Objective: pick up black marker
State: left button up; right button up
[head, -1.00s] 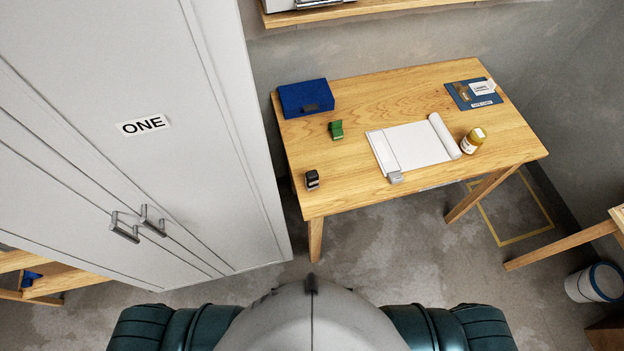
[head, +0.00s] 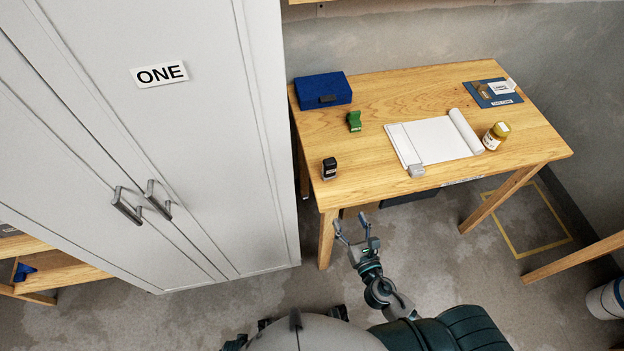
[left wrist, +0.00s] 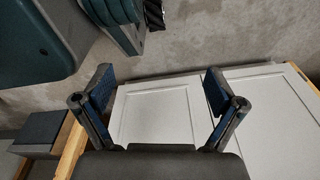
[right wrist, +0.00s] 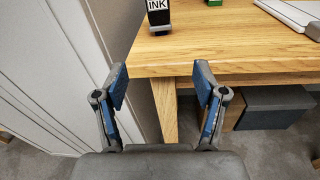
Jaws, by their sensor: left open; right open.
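I cannot make out a black marker in any view.
A tall white cabinet (head: 200,120) labelled ONE stands left. A dark box (right wrist: 275,107) is under the table.

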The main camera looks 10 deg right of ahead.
notch_tip(320, 180, up, 3)
jog(key=n, duration=0.1)
jog(key=p, duration=0.1)
send_near(331, 172)
jog(key=shift+t+y, duration=0.3)
jog(key=shift+t, duration=0.1)
jog(key=w, duration=0.2)
jog(key=w+a, duration=0.1)
jog(key=w, duration=0.1)
jog(key=shift+w+f, duration=0.1)
jog(key=shift+f, duration=0.15)
jog(key=shift+w+a, duration=0.25)
jog(key=shift+w, duration=0.35)
jog(key=w, duration=0.5)
jog(key=shift+d+f, duration=0.25)
jog(key=shift+d, duration=0.1)
jog(key=shift+a, duration=0.1)
jog(key=shift+c, duration=1.2)
pick_arm(q)
jog(key=s, duration=0.1)
jog(key=f, duration=0.1)
jog(key=s, duration=0.1)
jog(key=shift+s+a+f, duration=0.2)
jog(key=shift+s+f, duration=0.05)
jog(key=shift+s, duration=0.05)
pick_arm(e)
jog(key=shift+a, duration=0.15)
jog(key=c, duration=1)
